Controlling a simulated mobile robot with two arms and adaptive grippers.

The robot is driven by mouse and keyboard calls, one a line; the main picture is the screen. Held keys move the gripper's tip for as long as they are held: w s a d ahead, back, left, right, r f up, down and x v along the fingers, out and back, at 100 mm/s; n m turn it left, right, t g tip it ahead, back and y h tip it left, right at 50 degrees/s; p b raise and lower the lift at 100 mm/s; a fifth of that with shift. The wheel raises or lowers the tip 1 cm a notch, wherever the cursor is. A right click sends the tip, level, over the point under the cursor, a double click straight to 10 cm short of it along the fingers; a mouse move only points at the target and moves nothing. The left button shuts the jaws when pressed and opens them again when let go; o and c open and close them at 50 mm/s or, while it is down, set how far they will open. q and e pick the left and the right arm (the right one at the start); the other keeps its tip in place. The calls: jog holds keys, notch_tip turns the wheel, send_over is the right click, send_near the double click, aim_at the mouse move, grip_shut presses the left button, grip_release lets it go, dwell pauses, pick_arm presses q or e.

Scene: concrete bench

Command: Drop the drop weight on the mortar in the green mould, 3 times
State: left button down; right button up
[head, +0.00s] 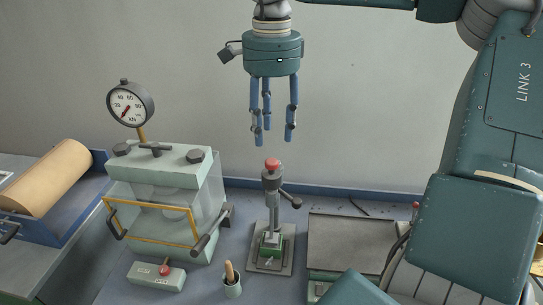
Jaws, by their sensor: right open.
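The drop-weight stand (274,208) is upright at the middle of the bench, with a grey cylinder, a red knob (272,164) on top and a side handle. I cannot tell for sure which part of it is the drop weight. The green mould (277,248) sits at its foot on a grey base plate (256,265). Mortar inside the mould cannot be made out. My right gripper (273,138) hangs fingers down above the red knob, open and empty, apart from it. My left gripper is not in view.
A glass-fronted press (165,165) with a round dial gauge (130,104) stands left of the stand. A grey flat-topped unit (350,243) is to the right. A tan roll (45,178) lies far left.

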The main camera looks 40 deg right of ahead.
aim_at(272, 161)
notch_tip(272, 161, down, 8)
jog(key=shift+r+p, duration=0.1)
jog(key=shift+p, duration=0.75)
jog(key=shift+c, duration=0.5)
grip_shut()
